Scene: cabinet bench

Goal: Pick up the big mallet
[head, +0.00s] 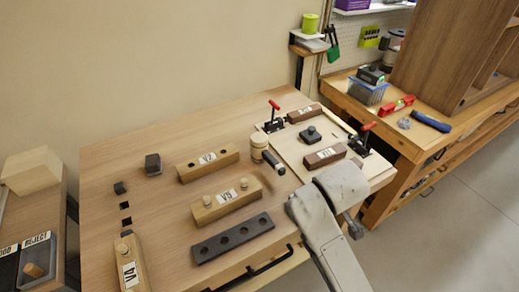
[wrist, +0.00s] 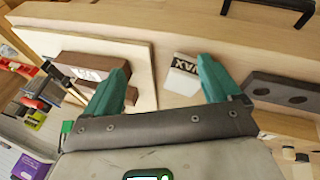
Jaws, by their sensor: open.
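I cannot pick out the big mallet with certainty in either view. The closest match in the head view is a short light wooden cylinder (head: 259,143) with a dark cylindrical piece (head: 273,160) beside it, near the middle of the wooden bench; whether they are one tool I cannot tell. My gripper (wrist: 160,76) is open in the wrist view, its two green fingers apart with nothing between them. It is above the bench, between the pale board (wrist: 143,66) and the dark holed block (wrist: 285,92). My arm hides part of the bench's front right in the head view.
The board carries brown blocks (head: 325,156), a dark knobbed piece (head: 311,134) and red-handled clamps (head: 274,114). Labelled wooden blocks (head: 207,162) (head: 228,203) stand on the bench. A black-and-white label (wrist: 187,73) lies beneath my fingers. A blue-handled tool (head: 430,122) lies on the right bench.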

